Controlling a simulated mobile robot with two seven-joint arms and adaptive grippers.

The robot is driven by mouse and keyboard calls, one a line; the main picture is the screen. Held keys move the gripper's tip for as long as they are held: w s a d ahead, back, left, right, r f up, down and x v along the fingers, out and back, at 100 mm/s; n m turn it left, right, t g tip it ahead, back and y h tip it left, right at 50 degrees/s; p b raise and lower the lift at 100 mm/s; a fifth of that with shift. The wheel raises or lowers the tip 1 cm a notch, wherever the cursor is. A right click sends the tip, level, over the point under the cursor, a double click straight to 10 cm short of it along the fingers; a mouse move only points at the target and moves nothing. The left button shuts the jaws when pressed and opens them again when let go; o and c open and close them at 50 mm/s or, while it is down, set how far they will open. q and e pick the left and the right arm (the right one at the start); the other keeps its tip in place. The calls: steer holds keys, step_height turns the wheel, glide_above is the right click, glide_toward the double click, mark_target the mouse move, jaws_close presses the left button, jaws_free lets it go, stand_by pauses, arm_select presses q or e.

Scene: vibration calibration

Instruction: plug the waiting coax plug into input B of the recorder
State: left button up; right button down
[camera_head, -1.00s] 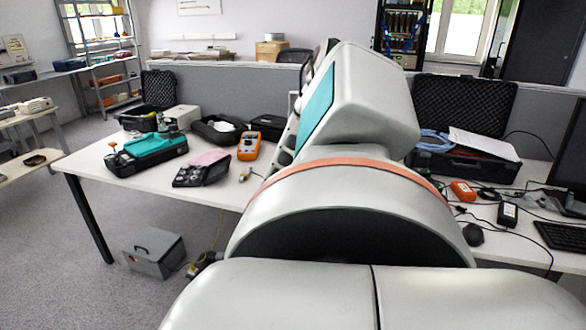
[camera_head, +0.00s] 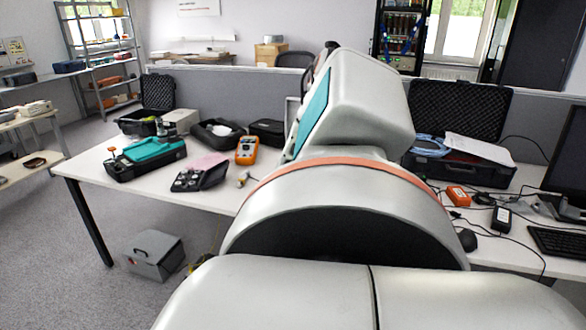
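A small yellow-and-metal plug (camera_head: 243,180), which looks like the coax plug, lies near the front edge of the table, just left of my arm. An orange handheld instrument (camera_head: 247,150) lies behind it. A teal-topped black unit (camera_head: 147,157) stands further left. I cannot tell which one is the recorder, and no input B marking is readable. My own large grey arm fills the middle of the view and hides the table behind it. Neither gripper can be made out.
An open black case with small parts (camera_head: 200,177) and a pink cloth lie on the table (camera_head: 88,163). Black cases stand at the back. A large open case (camera_head: 455,165), cables, an orange box (camera_head: 458,195) and a keyboard (camera_head: 558,241) are right. A grey box (camera_head: 152,254) is on the floor.

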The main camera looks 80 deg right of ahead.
arm_select(q)
steer(key=shift+d+r, duration=0.1)
steer(key=shift+r, duration=0.15)
arm_select(e)
steer(key=shift+r, duration=0.1)
arm_select(q)
steer(key=shift+s+f, duration=0.1)
steer(key=shift+s, duration=0.05)
arm_select(e)
steer(key=c, duration=1.9)
jaws_free()
arm_select(q)
steer(key=shift+f, duration=0.1)
arm_select(e)
steer(key=shift+c, duration=0.6)
arm_select(q)
steer(key=shift+s+f+b, duration=0.1)
steer(key=shift+f+b, duration=0.25)
steer(key=shift+f, duration=0.1)
steer(key=shift+w+a+b, duration=0.25)
steer(key=shift+b, duration=0.3)
arm_select(e)
steer(key=shift+f+n+g, duration=0.2)
steer(key=shift+n+g, duration=0.1)
steer(key=shift+g, duration=0.1)
